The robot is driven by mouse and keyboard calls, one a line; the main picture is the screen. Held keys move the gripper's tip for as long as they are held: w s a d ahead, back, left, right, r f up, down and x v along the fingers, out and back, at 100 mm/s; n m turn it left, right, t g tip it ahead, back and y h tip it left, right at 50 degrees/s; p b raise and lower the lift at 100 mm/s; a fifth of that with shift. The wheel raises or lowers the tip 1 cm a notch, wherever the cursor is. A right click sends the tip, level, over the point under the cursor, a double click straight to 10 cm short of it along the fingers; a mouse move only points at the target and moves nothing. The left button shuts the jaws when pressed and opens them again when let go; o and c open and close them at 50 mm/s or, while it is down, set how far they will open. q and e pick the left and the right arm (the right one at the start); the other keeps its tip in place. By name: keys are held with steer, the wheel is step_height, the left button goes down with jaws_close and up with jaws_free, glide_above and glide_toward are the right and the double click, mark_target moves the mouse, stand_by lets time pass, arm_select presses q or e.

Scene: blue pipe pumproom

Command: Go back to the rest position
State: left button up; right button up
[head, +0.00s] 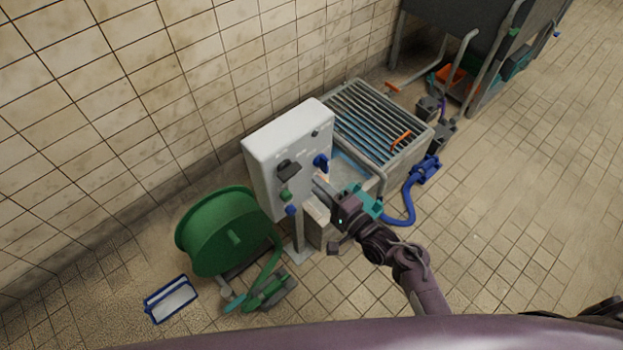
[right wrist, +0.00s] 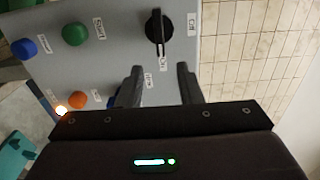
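My right gripper (head: 322,186) is in front of the grey-white control box (head: 287,140) in the head view. In the right wrist view the two fingers of the right gripper (right wrist: 161,80) are apart with nothing between them. A black rotary switch (right wrist: 158,32) sits on the panel face just beyond the fingertips, apart from them as far as I can tell. My left gripper is not in view.
A green hose reel (head: 222,232) stands left of the box. A grated metal basin (head: 372,115) is behind it, with a blue hose (head: 410,200) on its right. A blue-rimmed tray (head: 171,300) lies on the floor. The tiled floor at right is clear.

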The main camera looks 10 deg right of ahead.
steer(key=shift+s+d, duration=0.15)
steer(key=shift+s, duration=0.1)
stand_by(0.3)
steer(key=s+d+f+n+g+h, duration=0.2)
steer(key=s+f, duration=0.3)
steer(key=f, duration=0.4)
steer(key=s+d+f+n+g+h, duration=0.2)
steer(key=s+f, duration=0.2)
steer(key=f, duration=0.5)
steer(key=s+d+f+n+g+h, duration=0.25)
steer(key=s+f, duration=0.25)
steer(key=f, duration=0.4)
steer(key=s+d+f+n+g+h, duration=0.1)
steer(key=s+d+f+n+g, duration=0.1)
steer(key=s, duration=0.6)
steer(key=s+d+f+n+g+h, duration=0.1)
steer(key=s+d+f+n+g, duration=0.1)
steer(key=s+d+f, duration=0.2)
steer(key=s+d+f+n+g+h, duration=0.2)
steer(key=s+f, duration=0.4)
steer(key=s, duration=0.6)
steer(key=shift+d+f+n+g, duration=0.25)
steer(key=shift+d+n+g, duration=0.3)
steer(key=shift+d, duration=0.15)
